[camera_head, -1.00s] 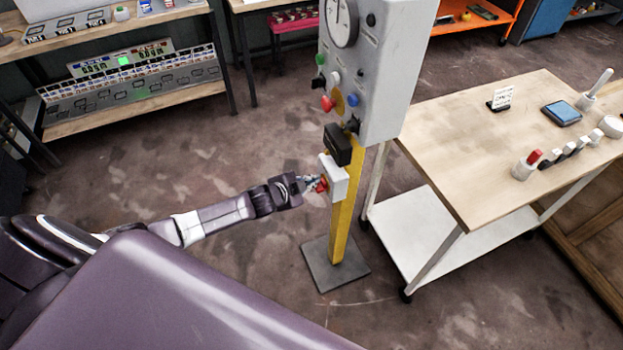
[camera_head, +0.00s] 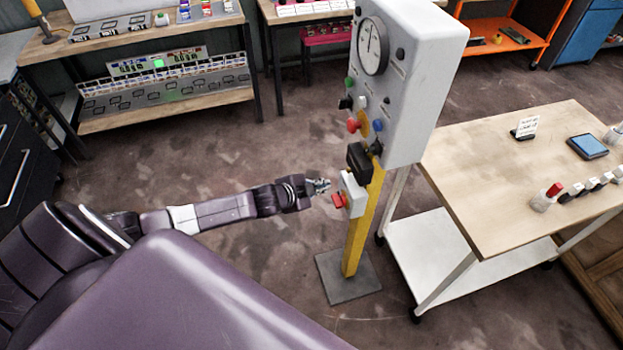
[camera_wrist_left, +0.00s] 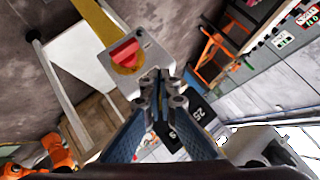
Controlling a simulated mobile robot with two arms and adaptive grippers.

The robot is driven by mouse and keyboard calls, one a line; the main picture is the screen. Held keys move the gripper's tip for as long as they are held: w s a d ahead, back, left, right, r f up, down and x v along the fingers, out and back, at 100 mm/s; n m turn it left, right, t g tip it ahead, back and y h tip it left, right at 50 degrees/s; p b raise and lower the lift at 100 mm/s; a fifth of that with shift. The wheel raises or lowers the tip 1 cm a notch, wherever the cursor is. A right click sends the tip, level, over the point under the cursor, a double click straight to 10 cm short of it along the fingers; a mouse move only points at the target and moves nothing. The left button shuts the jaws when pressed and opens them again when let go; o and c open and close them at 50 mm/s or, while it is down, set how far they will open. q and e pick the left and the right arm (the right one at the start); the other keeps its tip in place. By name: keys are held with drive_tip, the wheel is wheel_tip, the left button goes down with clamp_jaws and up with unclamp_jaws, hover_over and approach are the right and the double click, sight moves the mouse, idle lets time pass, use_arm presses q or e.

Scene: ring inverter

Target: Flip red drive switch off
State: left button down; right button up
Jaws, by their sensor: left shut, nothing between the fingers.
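The red drive switch (camera_head: 338,201) sits on a small light-grey box (camera_head: 352,194) on the yellow post (camera_head: 360,235), below the large grey control panel. In the left wrist view the red switch handle (camera_wrist_left: 124,55) lies on a yellow round plate on the box (camera_wrist_left: 152,52). My left gripper (camera_head: 324,185) is shut and empty, just left of the box and apart from the switch in the head view. In the wrist view its fingertips (camera_wrist_left: 163,90) are together, in front of the box's lower edge. My right gripper is not in view.
The grey control panel (camera_head: 420,70) with a gauge and several knobs is above. A black block (camera_head: 359,158) is on the post just above the switch box. A wooden-topped cart (camera_head: 500,180) stands close on the right. Open floor lies left of the post.

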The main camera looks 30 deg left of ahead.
use_arm(q)
drive_tip(key=s+a+r, duration=0.1)
drive_tip(key=r, duration=0.1)
drive_tip(key=s+a+r, duration=0.1)
drive_tip(key=shift+s+a+r, duration=0.2)
drive_tip(key=shift+s+r, duration=0.15)
drive_tip(key=shift+r, duration=0.05)
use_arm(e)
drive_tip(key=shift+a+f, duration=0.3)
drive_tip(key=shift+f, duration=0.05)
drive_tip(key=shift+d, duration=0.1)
